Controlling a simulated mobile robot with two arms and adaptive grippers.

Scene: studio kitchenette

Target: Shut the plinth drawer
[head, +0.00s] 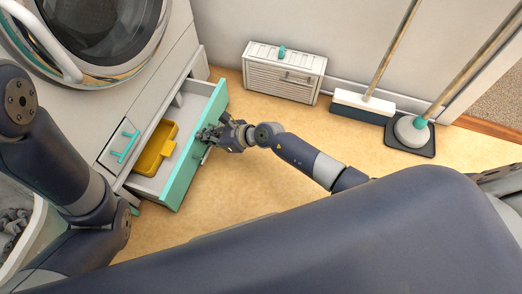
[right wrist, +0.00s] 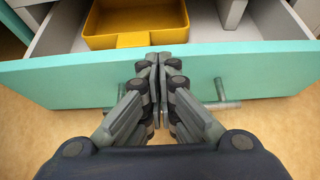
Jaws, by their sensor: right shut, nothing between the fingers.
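The plinth drawer (head: 192,150) with a teal front stands open below the washing machine. A yellow tray (head: 157,148) lies inside it. My right gripper (head: 207,135) is at the outer face of the drawer front, near its bar handle. In the right wrist view the drawer front (right wrist: 60,82) runs across the picture. There my right gripper (right wrist: 158,62) is shut and empty, its fingertips at the front's upper edge. I cannot tell whether they touch. The handle (right wrist: 226,92) shows partly behind the fingers. My left gripper is not in view; only parts of my left arm show.
A washing machine (head: 95,40) stands above the drawer. The floor before the drawer is clear.

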